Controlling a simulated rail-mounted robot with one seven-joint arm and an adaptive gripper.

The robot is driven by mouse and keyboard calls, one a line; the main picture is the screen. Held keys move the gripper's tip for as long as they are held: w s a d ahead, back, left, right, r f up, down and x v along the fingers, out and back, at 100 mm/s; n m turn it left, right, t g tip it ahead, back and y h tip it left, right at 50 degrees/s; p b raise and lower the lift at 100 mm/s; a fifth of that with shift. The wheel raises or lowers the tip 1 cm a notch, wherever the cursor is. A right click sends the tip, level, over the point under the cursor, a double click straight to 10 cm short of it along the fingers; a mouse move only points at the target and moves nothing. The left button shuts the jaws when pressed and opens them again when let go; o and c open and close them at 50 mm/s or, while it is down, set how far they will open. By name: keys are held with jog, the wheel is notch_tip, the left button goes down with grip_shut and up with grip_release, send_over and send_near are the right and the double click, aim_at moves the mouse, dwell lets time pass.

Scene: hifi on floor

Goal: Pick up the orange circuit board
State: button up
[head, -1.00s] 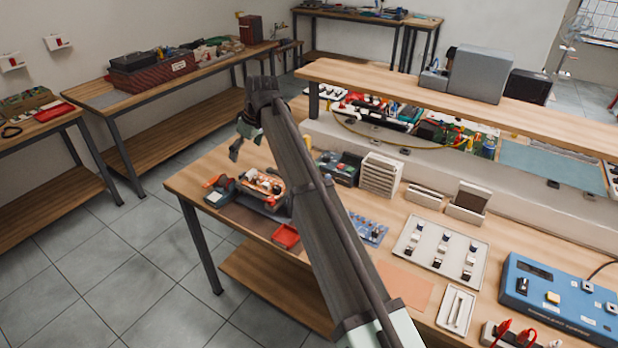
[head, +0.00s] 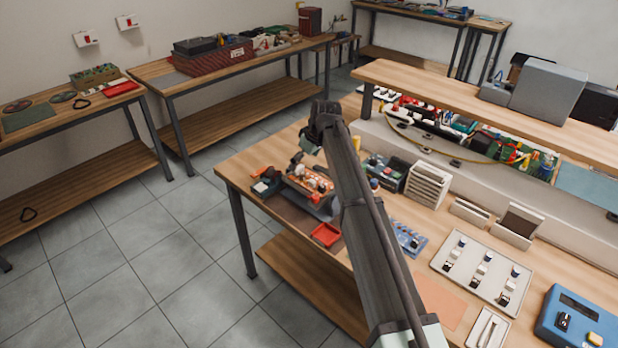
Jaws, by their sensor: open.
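I cannot clearly make out an orange circuit board. A flat, plain orange sheet (head: 445,303) lies on the front of the workbench (head: 235,172), right of my arm; I cannot tell whether it is a board. Orange parts (head: 312,180) also show in a dark holder at the bench's left end, too small to identify. My gripper (head: 298,160) is open and seems empty, in front of the bench's left end in the picture, close to the orange parts. Its height above them is unclear. My arm hides part of the bench's middle.
A red tray (head: 326,234) lies at the bench's front edge. A white tray with small parts (head: 440,262), a blue box (head: 570,325) and grey racks (head: 428,182) stand to the right. A raised shelf (head: 480,105) spans the back. The floor at left (head: 130,255) is clear.

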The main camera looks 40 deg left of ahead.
aim_at(300, 169)
jog(key=shift+p+x, duration=1.25)
jog(key=shift+x, duration=1.5)
jog(key=shift+s, duration=0.15)
jog(key=c, duration=1.6)
